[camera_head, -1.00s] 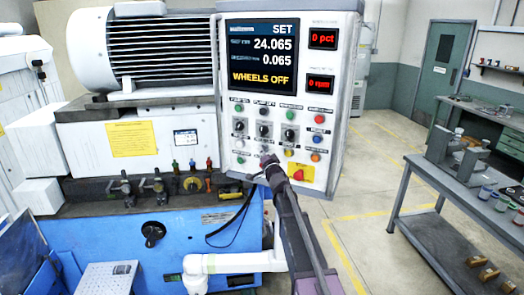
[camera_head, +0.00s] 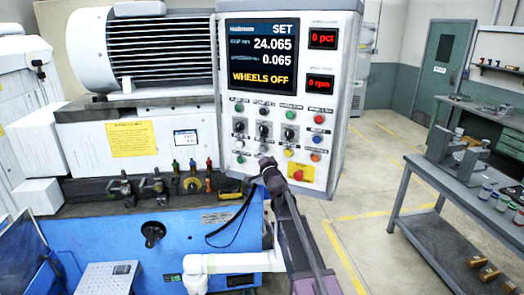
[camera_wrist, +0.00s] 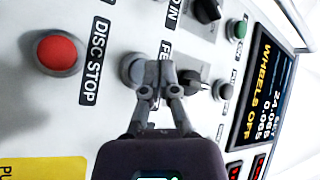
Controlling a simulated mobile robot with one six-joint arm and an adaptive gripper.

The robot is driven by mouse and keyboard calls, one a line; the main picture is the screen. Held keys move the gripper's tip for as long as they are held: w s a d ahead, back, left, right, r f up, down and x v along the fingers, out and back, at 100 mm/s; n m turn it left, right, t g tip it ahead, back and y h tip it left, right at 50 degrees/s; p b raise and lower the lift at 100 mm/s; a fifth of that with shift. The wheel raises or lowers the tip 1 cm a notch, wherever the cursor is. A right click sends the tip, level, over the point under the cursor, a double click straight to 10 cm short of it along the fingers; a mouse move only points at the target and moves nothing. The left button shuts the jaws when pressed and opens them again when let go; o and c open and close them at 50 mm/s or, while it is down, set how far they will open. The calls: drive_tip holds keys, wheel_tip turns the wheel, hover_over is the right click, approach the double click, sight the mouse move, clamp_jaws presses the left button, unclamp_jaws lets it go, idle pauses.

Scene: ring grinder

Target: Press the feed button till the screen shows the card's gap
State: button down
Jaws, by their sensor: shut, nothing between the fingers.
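The control panel's screen (camera_head: 262,56) reads SET, 24.065, 0.065 and WHEELS OFF; it also shows turned sideways in the wrist view (camera_wrist: 265,88). My gripper (camera_wrist: 158,77) is shut and empty, its tips just beside and partly over a round grey button (camera_wrist: 132,69). The label by this button starts with "FE" and is partly hidden by my fingers. I cannot tell whether the tips touch the button. In the head view my gripper (camera_head: 266,163) covers part of the lower button rows. A yellow card (camera_head: 132,139) is on the machine; its print is too small to read.
A red button (camera_wrist: 57,52) labelled DISC STOP sits beside the grey one. Black knobs (camera_wrist: 206,10) and a green button (camera_wrist: 239,29) are close by. A red button on a yellow plate (camera_head: 311,174) is at the panel's lower right. A grey bench (camera_head: 425,165) stands to the right.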

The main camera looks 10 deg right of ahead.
drive_tip(key=s+a, duration=0.1)
drive_tip(key=s, duration=0.1)
drive_tip(key=s+a, duration=0.1)
drive_tip(key=shift+s+a, duration=0.2)
drive_tip(key=shift+s, duration=0.2)
drive_tip(key=shift+n, duration=0.4)
idle(1.8)
drive_tip(key=s+n, duration=0.1)
drive_tip(key=n, duration=1)
drive_tip(key=s+a+n, duration=0.1)
drive_tip(key=n, duration=1.1)
drive_tip(key=s+a+n, duration=0.1)
drive_tip(key=n, duration=1.1)
drive_tip(key=shift+s, duration=0.1)
